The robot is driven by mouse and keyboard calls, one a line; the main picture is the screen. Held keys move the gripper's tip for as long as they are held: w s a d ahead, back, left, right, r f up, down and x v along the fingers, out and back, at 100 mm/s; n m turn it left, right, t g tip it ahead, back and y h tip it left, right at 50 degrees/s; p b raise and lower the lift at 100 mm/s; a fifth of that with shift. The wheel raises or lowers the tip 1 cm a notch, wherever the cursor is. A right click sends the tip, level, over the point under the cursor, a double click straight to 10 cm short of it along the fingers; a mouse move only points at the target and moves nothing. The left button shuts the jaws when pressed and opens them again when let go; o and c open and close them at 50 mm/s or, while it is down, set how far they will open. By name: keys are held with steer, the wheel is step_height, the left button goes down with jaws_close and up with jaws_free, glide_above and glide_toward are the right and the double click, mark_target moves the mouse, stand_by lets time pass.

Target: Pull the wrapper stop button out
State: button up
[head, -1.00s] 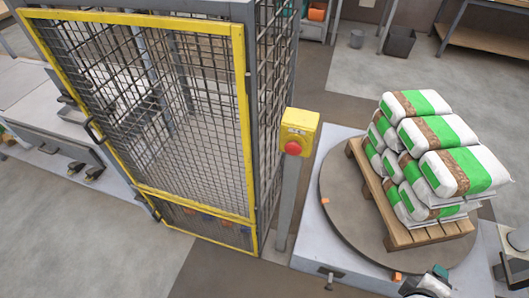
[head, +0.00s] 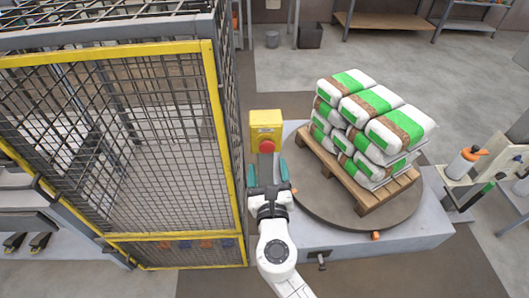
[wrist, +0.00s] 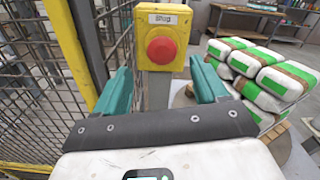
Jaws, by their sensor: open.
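The red wrapper stop button (head: 267,146) sits on the front of a yellow box (head: 266,121) on a grey post. In the wrist view the red button (wrist: 161,50) is straight ahead, under a label reading "Stop" on the yellow box (wrist: 178,68). My gripper (head: 267,163) is below and in front of the button in the head view. In the wrist view its two green fingers (wrist: 162,82) are spread wide, one to each side of the post. They hold nothing and are apart from the button.
A yellow-framed mesh cage (head: 218,140) stands close to the left of the post. To the right, white and green bags (head: 372,108) are stacked on a wooden pallet (head: 367,202) on a round turntable (head: 315,208).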

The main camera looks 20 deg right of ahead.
mark_target(267, 149)
steer(key=x, duration=0.6)
steer(key=shift+d, duration=0.1)
steer(key=shift+s, duration=0.1)
